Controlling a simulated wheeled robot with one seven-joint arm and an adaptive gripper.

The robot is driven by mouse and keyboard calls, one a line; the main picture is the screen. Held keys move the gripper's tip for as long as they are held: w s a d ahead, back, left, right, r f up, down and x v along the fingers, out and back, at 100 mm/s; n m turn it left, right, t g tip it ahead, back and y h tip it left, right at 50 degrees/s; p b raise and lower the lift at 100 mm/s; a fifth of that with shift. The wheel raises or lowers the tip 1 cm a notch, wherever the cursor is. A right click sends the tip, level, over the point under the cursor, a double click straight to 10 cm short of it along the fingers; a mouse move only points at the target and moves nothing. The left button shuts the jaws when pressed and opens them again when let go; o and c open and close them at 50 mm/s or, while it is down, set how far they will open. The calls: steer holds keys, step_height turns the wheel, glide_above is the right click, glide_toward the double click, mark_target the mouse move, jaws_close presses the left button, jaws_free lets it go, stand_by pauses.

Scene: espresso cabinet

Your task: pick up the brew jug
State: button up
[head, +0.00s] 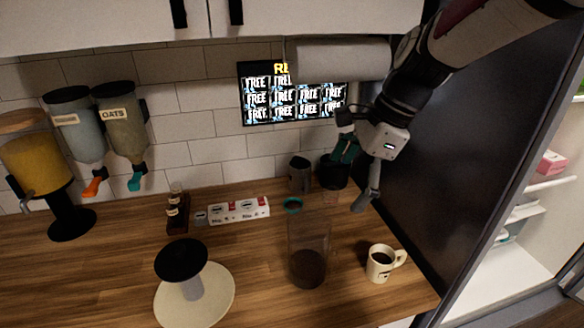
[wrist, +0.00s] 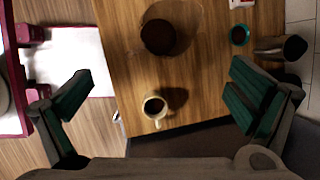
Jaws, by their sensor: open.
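A tall clear vessel (head: 308,262) with dark brown contents stands upright on the wooden counter and looks like the brew jug. In the wrist view it shows from above at the top middle (wrist: 158,38), and no handle is clear. My gripper (head: 357,174) is open and empty, in the air above the back right of the counter. In the wrist view its green-padded fingers are wide apart at left and right. The vessel lies beyond the fingertips, touching neither.
A cream mug (head: 381,263) of dark drink stands right of the vessel. A teal-rimmed cup (head: 292,205) and a grey jug (head: 300,174) stand behind. A round-based stand (head: 222,293) is left. A dark tall panel (head: 460,130) bounds the right.

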step_height(320, 180, down, 2)
steer(key=w+f+m, duration=0.1)
steer(key=w+m, duration=0.2)
steer(key=p, duration=0.2)
glide_toward(311, 226)
steer(key=shift+g+y, duration=0.3)
steer(key=shift+y, duration=0.1)
steer(key=s+a+f, duration=0.2)
steer(key=f, duration=0.1)
steer(key=s+a+f, duration=0.1)
steer(key=f, duration=0.1)
steer(key=shift+s+a+f, duration=0.1)
steer(key=shift+a+f, duration=0.1)
steer(key=shift+a, duration=0.15)
steer(key=c, duration=1.9)
steer(key=shift+c, duration=0.2)
steer(key=shift+r, duration=0.25)
